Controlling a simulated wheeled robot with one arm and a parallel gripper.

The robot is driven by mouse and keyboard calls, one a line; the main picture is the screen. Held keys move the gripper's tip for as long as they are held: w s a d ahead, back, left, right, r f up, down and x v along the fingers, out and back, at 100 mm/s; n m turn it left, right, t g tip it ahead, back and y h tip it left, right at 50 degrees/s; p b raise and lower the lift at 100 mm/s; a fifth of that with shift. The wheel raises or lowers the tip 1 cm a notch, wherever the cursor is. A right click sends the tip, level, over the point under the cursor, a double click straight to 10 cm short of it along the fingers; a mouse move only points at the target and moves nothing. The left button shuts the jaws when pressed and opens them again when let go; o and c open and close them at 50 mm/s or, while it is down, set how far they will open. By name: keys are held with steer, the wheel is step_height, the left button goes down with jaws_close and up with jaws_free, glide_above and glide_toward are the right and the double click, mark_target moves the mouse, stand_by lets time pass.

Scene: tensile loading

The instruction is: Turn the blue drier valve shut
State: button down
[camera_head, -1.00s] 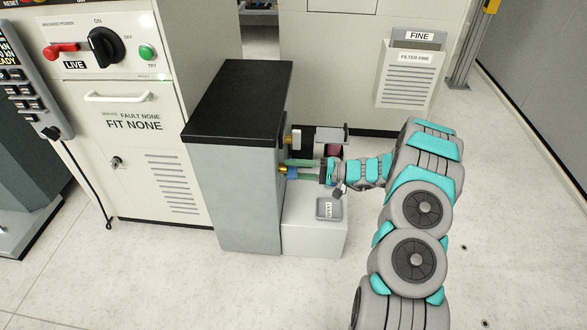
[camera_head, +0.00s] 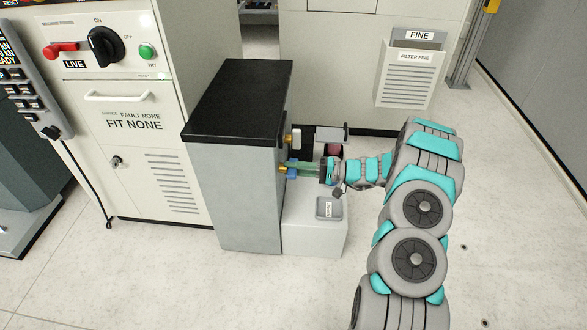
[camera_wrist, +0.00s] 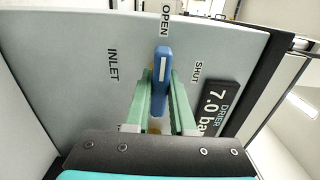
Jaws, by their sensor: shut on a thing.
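The blue drier valve handle (camera_wrist: 161,82) sits between the two green fingers of my gripper (camera_wrist: 160,92) in the wrist view. My gripper is shut on it. In the wrist view the handle's far end points at the OPEN label (camera_wrist: 166,20); the SHUT label (camera_wrist: 197,72) is to its right. In the head view the handle (camera_head: 291,173) shows as a small blue patch on the right side of the grey cabinet (camera_head: 235,190), at the fingertips of my gripper (camera_head: 296,168). The valve stem is mostly hidden.
A DRIER 7.0 bar plate (camera_wrist: 217,108) is right of the valve, and an INLET label (camera_wrist: 113,65) is left. A low white block (camera_head: 315,238) with a grey tray (camera_head: 329,208) stands below my gripper.

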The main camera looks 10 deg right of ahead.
steer(key=shift+m, duration=0.4)
steer(key=m, duration=0.2)
steer(key=shift+m+b, duration=0.3)
steer(key=m, duration=0.5)
steer(key=shift+m, duration=0.3)
steer(key=m+p, duration=0.1)
steer(key=m, duration=0.3)
steer(key=shift+m, duration=0.3)
steer(key=m+p, duration=0.1)
steer(key=m, duration=0.3)
steer(key=shift+f, duration=0.1)
steer(key=c, duration=0.8)
jaws_free()
steer(key=shift+o, duration=0.2)
